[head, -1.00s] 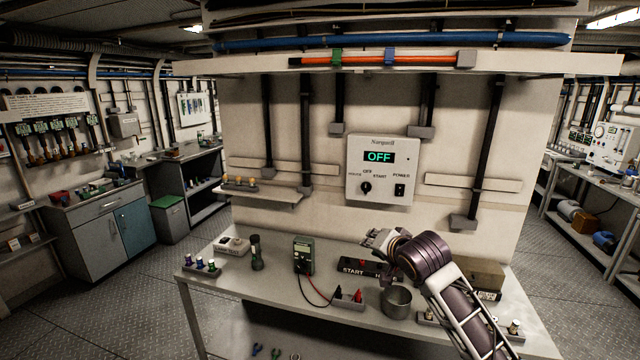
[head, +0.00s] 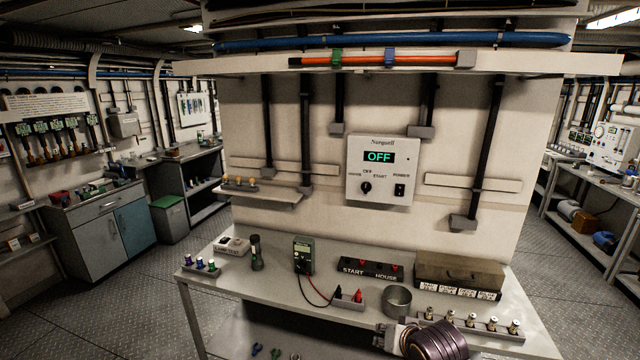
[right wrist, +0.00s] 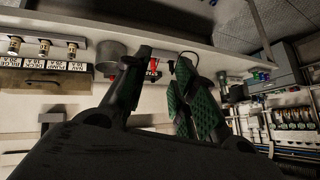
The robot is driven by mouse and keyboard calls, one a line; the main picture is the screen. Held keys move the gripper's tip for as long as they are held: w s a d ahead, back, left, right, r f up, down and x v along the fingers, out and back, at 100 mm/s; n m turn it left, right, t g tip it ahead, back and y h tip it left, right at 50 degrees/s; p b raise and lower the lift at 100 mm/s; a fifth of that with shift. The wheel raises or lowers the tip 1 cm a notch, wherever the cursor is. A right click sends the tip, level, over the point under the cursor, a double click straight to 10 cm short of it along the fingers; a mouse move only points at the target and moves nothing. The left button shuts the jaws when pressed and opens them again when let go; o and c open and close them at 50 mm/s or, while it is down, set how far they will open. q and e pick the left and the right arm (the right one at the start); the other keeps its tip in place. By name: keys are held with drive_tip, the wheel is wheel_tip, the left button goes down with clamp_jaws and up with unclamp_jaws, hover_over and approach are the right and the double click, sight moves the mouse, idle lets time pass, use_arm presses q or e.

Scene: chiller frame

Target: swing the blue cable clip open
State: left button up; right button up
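The blue cable clip (head: 389,57) is a small blue block on the orange cable (head: 430,60), which runs along the front of the high shelf in the head view. The clip looks wrapped around the cable, but it is too small to tell how its latch stands. My right gripper (head: 383,338) is low at the bottom of the head view, at the bench's front edge, far below the clip. In the right wrist view its green-padded fingers (right wrist: 163,80) stand apart with nothing between them. My left gripper is not in view.
A green clip (head: 336,57) and a grey end block (head: 466,58) sit on the same cable. A control box reading OFF (head: 380,170) is on the wall below. The bench (head: 240,284) holds a multimeter (head: 303,254), a metal cup (head: 397,301) and a brown case (head: 459,270).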

drive_tip(key=s+d+f+n+g, duration=0.1)
drive_tip(key=s+d+f+g, duration=0.1)
drive_tip(key=s+f, duration=0.35)
drive_tip(key=s+d+f+n+g+h, duration=0.1)
drive_tip(key=s+d+f+n, duration=0.1)
drive_tip(key=s, duration=0.7)
drive_tip(key=s+d+f+n+g, duration=0.1)
drive_tip(key=s+d+f+g, duration=0.1)
drive_tip(key=s+f, duration=0.35)
drive_tip(key=s+f+g+b, duration=0.1)
drive_tip(key=s+f, duration=0.1)
drive_tip(key=f, duration=1.5)
drive_tip(key=s+f+b, duration=0.1)
drive_tip(key=s+f, duration=0.1)
drive_tip(key=f, duration=1.5)
drive_tip(key=s+d+f+b, duration=0.1)
drive_tip(key=s+d+f, duration=0.1)
drive_tip(key=s+f, duration=0.8)
drive_tip(key=s+d+f+g, duration=0.1)
drive_tip(key=s+f, duration=1)
drive_tip(key=s, duration=0.1)
drive_tip(key=shift+s+d+n+h+b, duration=0.2)
drive_tip(key=shift+d+n+h+b, duration=0.1)
drive_tip(key=shift+d+b, duration=0.1)
drive_tip(key=shift+f, duration=0.1)
